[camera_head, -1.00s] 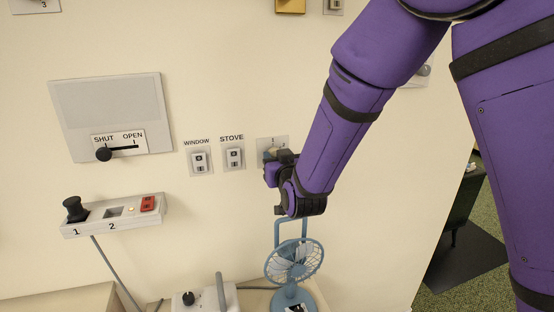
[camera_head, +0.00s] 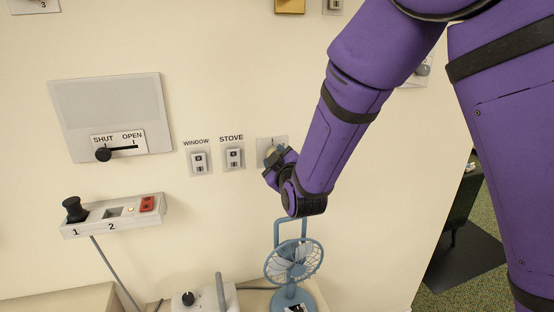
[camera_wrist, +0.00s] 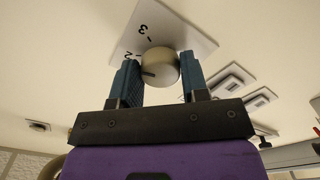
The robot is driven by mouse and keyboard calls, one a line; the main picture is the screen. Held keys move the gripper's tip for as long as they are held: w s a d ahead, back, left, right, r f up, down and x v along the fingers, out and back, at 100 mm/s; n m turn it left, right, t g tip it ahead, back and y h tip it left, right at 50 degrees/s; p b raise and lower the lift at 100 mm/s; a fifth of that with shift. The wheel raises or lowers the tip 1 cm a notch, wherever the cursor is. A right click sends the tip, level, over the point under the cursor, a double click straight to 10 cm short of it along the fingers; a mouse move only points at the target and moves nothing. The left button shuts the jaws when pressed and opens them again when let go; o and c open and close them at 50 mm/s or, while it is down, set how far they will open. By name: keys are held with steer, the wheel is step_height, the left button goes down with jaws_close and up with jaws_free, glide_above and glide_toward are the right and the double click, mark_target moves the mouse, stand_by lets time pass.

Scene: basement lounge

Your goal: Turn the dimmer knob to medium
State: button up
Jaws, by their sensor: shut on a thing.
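The dimmer knob (camera_wrist: 160,66) is a round silver-grey knob on a pale wall plate (camera_wrist: 182,27) printed with numbers, 2 and 3 readable. A dark pointer line on the knob faces left in the wrist view, near the side of the 2; its exact setting is hard to tell. My gripper (camera_wrist: 159,70) has its two teal fingers on either side of the knob, shut on it. In the head view my gripper (camera_head: 273,162) is at the wall plate (camera_head: 264,142), largely covering the knob.
WINDOW (camera_head: 199,160) and STOVE (camera_head: 234,157) switches sit just left of the plate. A blue fan (camera_head: 294,262) stands below my gripper. Further left are a SHUT/OPEN slider panel (camera_head: 107,100) and a control box (camera_head: 115,218). Another knob (camera_head: 423,70) is on the wall right of my arm.

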steer(key=shift+n, duration=1.5)
steer(key=o, duration=0.9)
steer(key=shift+s, duration=0.1)
steer(key=v, duration=1)
steer(key=shift+s+d+r, duration=0.1)
steer(key=shift+s, duration=0.2)
